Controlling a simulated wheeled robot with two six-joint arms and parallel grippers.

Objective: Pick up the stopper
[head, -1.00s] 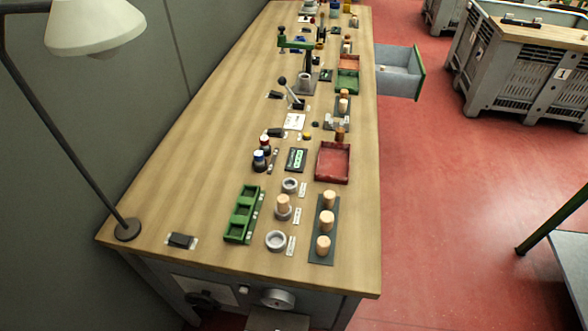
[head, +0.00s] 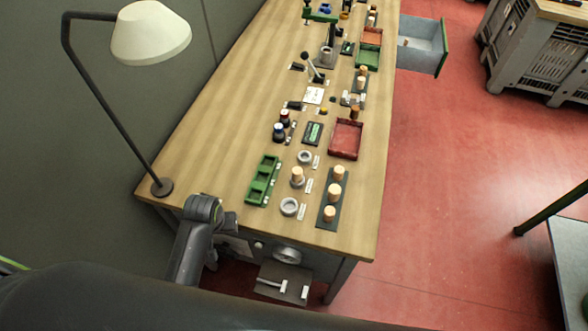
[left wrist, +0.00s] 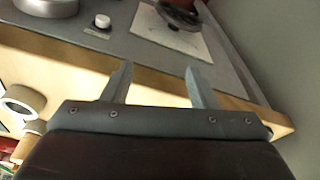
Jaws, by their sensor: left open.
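Several pale cork stoppers stand upright on the bench. One stopper (head: 297,174) sits in a grey ring. Three stand in a row on a dark strip (head: 323,225): a far one (head: 339,172), a middle one (head: 334,189) and a near one (head: 329,213). Which one the task means cannot be told. My left gripper (left wrist: 157,72) is open and empty in the left wrist view, its fingers before the bench's front edge, apart from the stoppers. In the head view its arm rises at the bench's near left corner; the fingers are not clear there. My right gripper is not in view.
Two empty-looking grey rings (head: 290,206) (head: 305,157), a green tray (head: 263,181) and a red tray (head: 346,139) stand near the stoppers. A lamp (head: 150,33) stands at the left edge. A drawer (head: 424,45) is open at the far right. Bare wood lies left of the trays.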

